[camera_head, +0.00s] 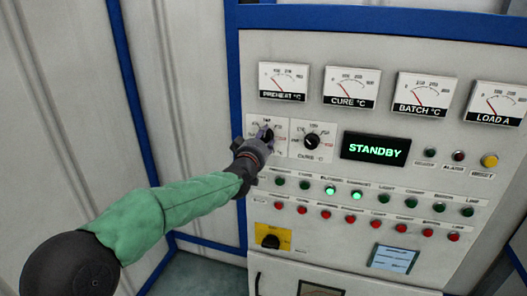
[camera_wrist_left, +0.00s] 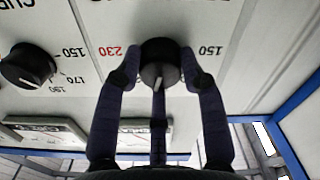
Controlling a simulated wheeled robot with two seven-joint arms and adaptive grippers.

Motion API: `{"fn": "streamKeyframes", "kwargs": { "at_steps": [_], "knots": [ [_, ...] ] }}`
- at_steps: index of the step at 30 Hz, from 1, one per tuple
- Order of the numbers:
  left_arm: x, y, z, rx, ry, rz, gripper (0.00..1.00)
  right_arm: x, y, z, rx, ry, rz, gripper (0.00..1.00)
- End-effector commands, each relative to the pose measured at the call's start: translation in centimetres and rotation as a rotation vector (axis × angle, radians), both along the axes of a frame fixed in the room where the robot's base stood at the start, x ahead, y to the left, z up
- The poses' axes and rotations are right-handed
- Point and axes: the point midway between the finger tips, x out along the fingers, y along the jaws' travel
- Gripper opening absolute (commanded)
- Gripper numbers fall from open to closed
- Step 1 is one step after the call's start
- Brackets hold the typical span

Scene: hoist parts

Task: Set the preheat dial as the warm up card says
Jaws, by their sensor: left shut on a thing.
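In the head view my left gripper (camera_head: 265,137) covers most of this dial. A pale blue sheet (camera_head: 394,259) on the lower panel may be the warm up card; its text is too small to read. My right gripper is not in view.
The cure dial (camera_head: 311,141) is just right of the preheat dial. Above are the preheat gauge (camera_head: 283,82) and other gauges. A green STANDBY display (camera_head: 375,149), rows of lamps and a yellow-backed switch (camera_head: 272,238) share the panel. A blue frame (camera_head: 233,100) edges it at left.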

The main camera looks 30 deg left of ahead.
Motion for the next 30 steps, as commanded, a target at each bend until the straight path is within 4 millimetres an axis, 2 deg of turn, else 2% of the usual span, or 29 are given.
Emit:
{"fn": "streamKeyframes", "kwargs": {
  "at_steps": [1, 12, 30],
  "knots": [
    [0.0, 0.0, -0.4, -0.042, -0.013, -0.001, 0.07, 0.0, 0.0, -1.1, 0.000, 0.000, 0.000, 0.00],
    [0.0, 0.0, -0.4, -0.385, -0.093, -0.001, 0.07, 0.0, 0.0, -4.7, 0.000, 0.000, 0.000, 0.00],
    [0.0, 0.0, -0.2, -0.897, -0.215, -0.001, 0.07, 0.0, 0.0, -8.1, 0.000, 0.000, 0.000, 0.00]
  ]
}}
